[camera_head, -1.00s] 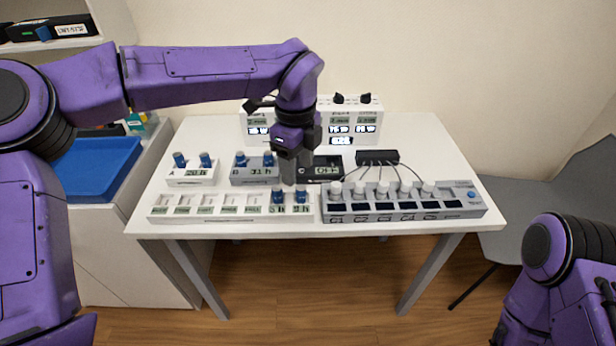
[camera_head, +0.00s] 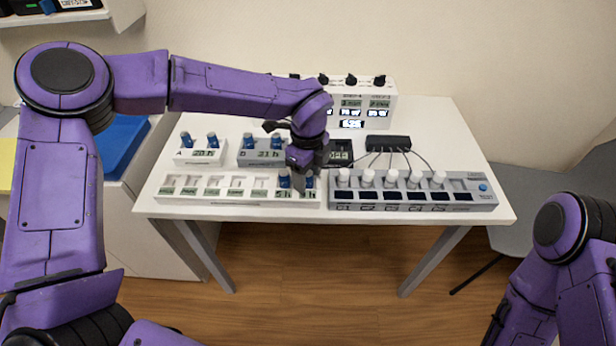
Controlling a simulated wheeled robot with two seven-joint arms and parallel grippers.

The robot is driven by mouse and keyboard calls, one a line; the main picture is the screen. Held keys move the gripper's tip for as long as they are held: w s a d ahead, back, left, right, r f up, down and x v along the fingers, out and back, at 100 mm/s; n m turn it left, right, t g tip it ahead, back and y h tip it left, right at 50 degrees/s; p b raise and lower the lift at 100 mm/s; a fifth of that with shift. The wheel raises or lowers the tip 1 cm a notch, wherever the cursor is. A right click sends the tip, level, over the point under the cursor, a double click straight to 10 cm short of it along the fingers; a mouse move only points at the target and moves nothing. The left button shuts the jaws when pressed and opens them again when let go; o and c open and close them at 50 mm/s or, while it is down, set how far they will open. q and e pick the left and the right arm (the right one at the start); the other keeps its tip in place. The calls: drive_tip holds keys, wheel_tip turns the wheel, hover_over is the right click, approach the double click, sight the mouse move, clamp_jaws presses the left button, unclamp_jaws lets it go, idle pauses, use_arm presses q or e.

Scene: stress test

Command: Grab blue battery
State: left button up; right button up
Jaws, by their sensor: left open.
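Blue batteries stand upright in several holders. Two (camera_head: 284,181) (camera_head: 308,181) are at the right end of the long white rack (camera_head: 215,200). Two more (camera_head: 186,140) (camera_head: 212,141) stand in the small white holder (camera_head: 200,156) marked A, and two (camera_head: 248,140) (camera_head: 275,141) in the grey holder (camera_head: 247,158) marked B. My left gripper (camera_head: 301,178) is open and points down at the two batteries in the long rack. It partly covers them, and I cannot tell whether a finger touches one. My right arm shows at lower right, but its gripper is out of view.
A grey unit (camera_head: 410,202) with several white-capped cells stands right of the rack. A black hub (camera_head: 388,143) with cables lies behind it. A white box with knobs (camera_head: 367,104) stands at the back. A blue tray (camera_head: 122,142) is left of the table (camera_head: 345,222).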

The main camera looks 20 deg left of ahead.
use_arm(q)
clamp_jaws()
